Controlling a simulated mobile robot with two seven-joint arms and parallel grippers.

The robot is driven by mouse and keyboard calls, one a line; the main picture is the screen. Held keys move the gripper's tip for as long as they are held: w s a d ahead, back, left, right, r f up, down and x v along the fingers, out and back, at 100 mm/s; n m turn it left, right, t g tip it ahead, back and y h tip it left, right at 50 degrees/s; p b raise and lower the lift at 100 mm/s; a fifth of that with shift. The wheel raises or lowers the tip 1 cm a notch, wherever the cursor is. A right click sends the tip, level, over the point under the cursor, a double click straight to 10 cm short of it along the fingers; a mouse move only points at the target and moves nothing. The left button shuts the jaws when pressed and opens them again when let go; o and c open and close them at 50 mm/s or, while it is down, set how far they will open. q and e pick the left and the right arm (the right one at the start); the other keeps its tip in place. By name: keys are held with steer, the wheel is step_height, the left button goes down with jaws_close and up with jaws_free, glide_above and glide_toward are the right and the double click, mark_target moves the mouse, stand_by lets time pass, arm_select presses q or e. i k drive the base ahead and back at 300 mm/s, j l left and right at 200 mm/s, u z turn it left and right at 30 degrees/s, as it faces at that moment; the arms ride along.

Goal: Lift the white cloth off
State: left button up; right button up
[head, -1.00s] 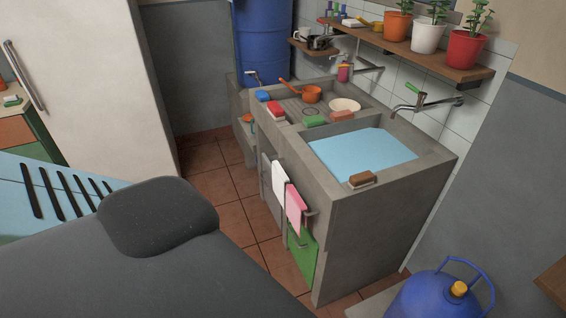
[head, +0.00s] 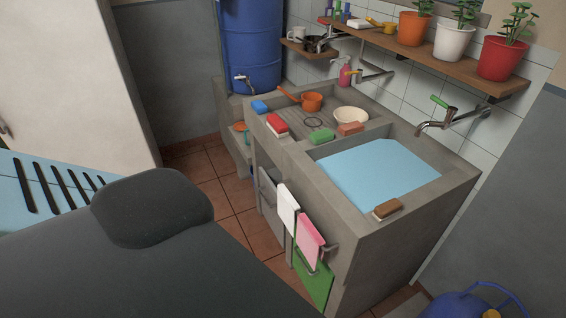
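The white cloth (head: 288,209) hangs on the front of the concrete sink counter (head: 346,238), on the left part of a rail. A pink and white cloth (head: 310,240) hangs on the same rail just to its right. The rail's right end shows beside the pink cloth; the rest is hidden behind the cloths. Neither of my grippers is in view.
The sink basin (head: 380,172) is full of water, with a brown brush (head: 387,208) on its front edge. A green panel (head: 313,281) is below the cloths. Tiled floor (head: 212,190) lies clear left of the counter. A blue gas bottle (head: 474,302) stands at the lower right.

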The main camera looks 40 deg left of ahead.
mark_target(288, 205)
steer(key=i+j, duration=0.1)
steer(key=j, duration=0.75)
steer(key=i+j, duration=0.15)
steer(key=j, duration=0.25)
steer(key=i+j, duration=0.1)
steer(key=j, duration=0.35)
